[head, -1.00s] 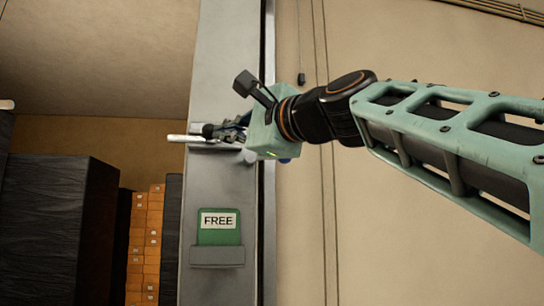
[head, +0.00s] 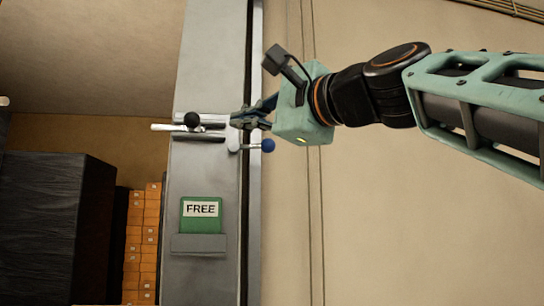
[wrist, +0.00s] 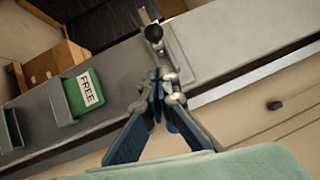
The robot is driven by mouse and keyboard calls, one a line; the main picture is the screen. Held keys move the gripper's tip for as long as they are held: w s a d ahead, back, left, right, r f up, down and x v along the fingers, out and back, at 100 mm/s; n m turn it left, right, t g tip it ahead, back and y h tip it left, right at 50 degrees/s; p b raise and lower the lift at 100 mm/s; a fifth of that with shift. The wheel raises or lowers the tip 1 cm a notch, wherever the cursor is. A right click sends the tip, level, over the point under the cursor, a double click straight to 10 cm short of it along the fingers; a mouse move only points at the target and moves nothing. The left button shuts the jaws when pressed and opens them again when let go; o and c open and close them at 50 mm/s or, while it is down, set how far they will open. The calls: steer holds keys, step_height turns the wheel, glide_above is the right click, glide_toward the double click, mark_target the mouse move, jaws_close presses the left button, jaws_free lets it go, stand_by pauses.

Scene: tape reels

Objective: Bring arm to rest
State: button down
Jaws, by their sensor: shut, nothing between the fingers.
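My gripper (head: 238,121) is shut and empty, in front of the right part of a grey metal panel (head: 205,70). In the head view its tips point left, at a gap from a black ball knob (head: 192,119) on a silver bar (head: 163,127). A blue ball knob (head: 268,145) on a short silver lever shows just below the gripper. In the wrist view the shut fingertips (wrist: 161,82) are mid-picture, with the black knob (wrist: 153,33) beyond them. The blue knob (wrist: 172,127) is partly hidden behind the fingers.
A green card marked FREE (head: 201,209) sits in a grey holder (head: 198,244) on the panel. Dark shelving (head: 50,225) and stacked orange boxes (head: 143,240) stand at the left. The beige wall (head: 400,220) below my arm is clear.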

steer(key=r+v, duration=0.1)
steer(key=v, duration=0.4)
steer(key=w+d+f+n+g+h, duration=0.15)
steer(key=d+f+h, duration=0.25)
steer(key=f, duration=1.2)
steer(key=d+f+n+g+h, duration=0.1)
steer(key=d+f+n+h, duration=0.25)
steer(key=f, duration=1.25)
steer(key=s+d+f+n+g+h, duration=0.1)
steer(key=s+d+f, duration=0.3)
steer(key=f, duration=0.5)
steer(key=s+d+f+n+g+h, duration=0.2)
steer(key=s+d+f+h, duration=0.1)
steer(key=f, duration=0.6)
steer(key=s+d+f+n+g+h, duration=0.2)
steer(key=s+d+f, duration=0.3)
steer(key=f, duration=0.5)
steer(key=shift+s+h+p, duration=0.25)
steer(key=shift+h+p, duration=0.05)
steer(key=shift+h, duration=0.25)
steer(key=shift+w+a, duration=0.1)
steer(key=shift+a, duration=0.05)
